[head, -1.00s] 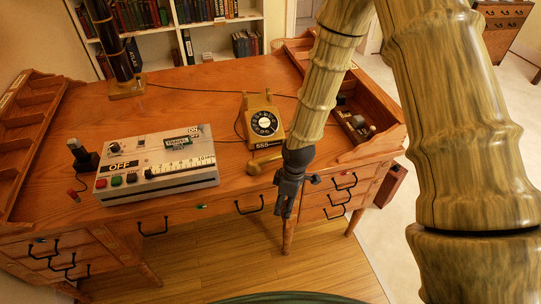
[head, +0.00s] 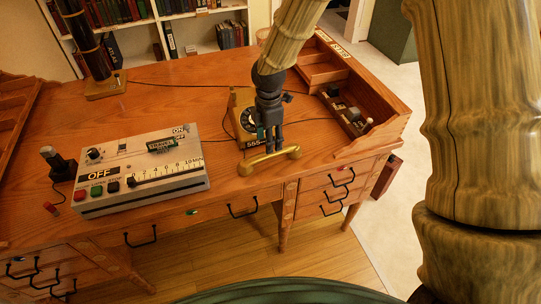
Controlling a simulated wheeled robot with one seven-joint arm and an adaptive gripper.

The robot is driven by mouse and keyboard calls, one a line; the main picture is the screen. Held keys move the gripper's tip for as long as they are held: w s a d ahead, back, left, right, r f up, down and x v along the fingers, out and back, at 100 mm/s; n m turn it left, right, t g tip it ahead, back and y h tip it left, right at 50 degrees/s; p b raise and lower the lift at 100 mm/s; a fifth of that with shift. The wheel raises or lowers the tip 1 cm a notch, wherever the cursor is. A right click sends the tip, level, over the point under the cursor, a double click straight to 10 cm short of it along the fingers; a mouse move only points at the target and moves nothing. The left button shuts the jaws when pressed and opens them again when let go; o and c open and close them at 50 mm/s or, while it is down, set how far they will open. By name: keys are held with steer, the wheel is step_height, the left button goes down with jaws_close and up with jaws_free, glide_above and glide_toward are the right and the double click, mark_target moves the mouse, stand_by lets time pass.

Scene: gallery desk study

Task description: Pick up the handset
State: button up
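The handset (head: 261,163) is a brass-coloured bar with rounded ends. It lies on the desk near the front edge, just in front of the yellow rotary telephone (head: 237,103). My gripper (head: 270,150) is dark grey and points down directly over the handset's middle. Its two fingers are apart with a gap between them. The fingertips are at or just above the handset; I cannot tell whether they touch it. My gripper and wrist hide part of the telephone and its dial.
A grey control box (head: 140,172) with buttons and a slider stands left of the handset. A black joystick (head: 58,163) is further left. A wooden organiser (head: 385,130) holding small items lies at the right. Bare desk (head: 185,98) lies behind the box.

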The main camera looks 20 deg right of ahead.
mark_target(270, 157)
steer(key=shift+s+d+f+p, duration=0.1)
steer(key=shift+s+f+p, duration=0.1)
steer(key=shift+f, duration=0.85)
steer(key=shift+s+a+f+p, duration=0.1)
steer(key=shift+f+p, duration=0.15)
steer(key=shift+f, duration=0.8)
steer(key=shift+s+d+f+p, duration=0.1)
steer(key=shift+f+p, duration=0.1)
steer(key=shift+f, duration=0.85)
jaws_close()
